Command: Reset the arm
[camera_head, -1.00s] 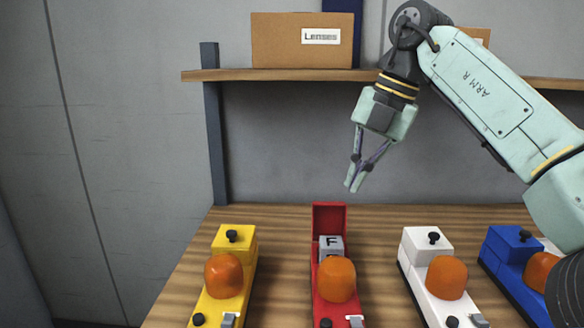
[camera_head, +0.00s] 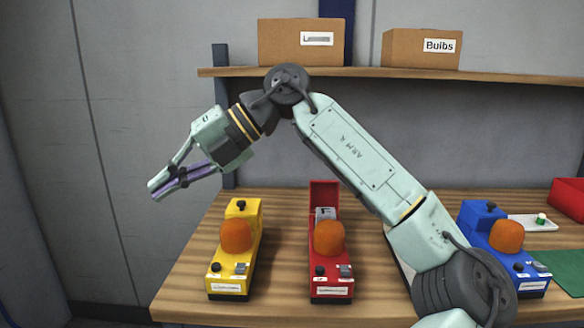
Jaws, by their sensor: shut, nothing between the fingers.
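My arm reaches up from the lower right, bends at a high elbow and comes down to the left. My gripper (camera_head: 158,190) is shut and empty. It hangs in the air left of the table and the yellow unit, pointing down and left, and touches nothing.
On the wooden table (camera_head: 190,262) stand a yellow unit (camera_head: 232,262), a red unit (camera_head: 328,268) with its lid up, and a blue unit (camera_head: 483,225), each with an orange dome. My arm mostly hides a white unit. Boxes (camera_head: 300,45) (camera_head: 420,48) stand on the shelf (camera_head: 370,72).

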